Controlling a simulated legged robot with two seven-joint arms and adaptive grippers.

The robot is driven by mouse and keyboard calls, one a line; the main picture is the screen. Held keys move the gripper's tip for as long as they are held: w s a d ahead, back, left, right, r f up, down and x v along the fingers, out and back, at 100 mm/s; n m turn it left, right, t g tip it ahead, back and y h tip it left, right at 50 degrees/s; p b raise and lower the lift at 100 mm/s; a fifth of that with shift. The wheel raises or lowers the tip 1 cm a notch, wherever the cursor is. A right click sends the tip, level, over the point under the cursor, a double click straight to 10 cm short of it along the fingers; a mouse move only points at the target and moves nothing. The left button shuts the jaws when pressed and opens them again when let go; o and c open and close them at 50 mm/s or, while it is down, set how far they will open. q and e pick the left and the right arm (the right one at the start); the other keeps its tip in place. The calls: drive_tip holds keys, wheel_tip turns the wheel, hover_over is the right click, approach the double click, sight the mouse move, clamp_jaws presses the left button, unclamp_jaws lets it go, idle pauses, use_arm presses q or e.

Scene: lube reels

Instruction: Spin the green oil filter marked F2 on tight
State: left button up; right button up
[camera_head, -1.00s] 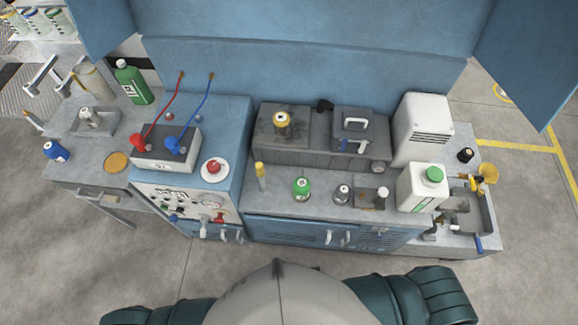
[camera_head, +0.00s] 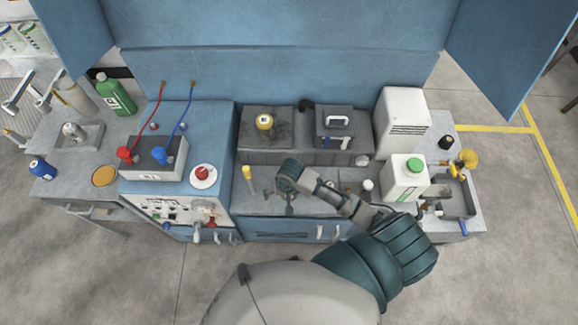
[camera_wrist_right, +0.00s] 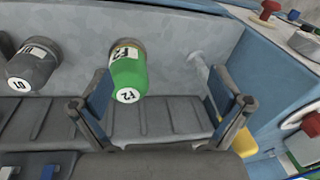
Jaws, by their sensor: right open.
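My right gripper (camera_wrist_right: 160,92) is open. Its two fingers lie left and right of the filter in that view, with the filter nearer the left finger. I cannot tell whether they touch. In the head view my right gripper (camera_head: 287,196) is over the counter and hides the filter. My left gripper is not in view.
A yellow-topped tool (camera_head: 248,178) stands left of my right gripper. A white jug (camera_head: 404,178) is at the right.

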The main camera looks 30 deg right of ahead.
drive_tip(key=w+d+r+m+g+h, duration=0.1)
drive_tip(key=w+d+r+m, duration=0.4)
drive_tip(key=d+r, duration=0.15)
wheel_tip(320, 180, down, 17)
drive_tip(key=shift+f+b, duration=0.2)
drive_tip(key=shift+b, duration=0.35)
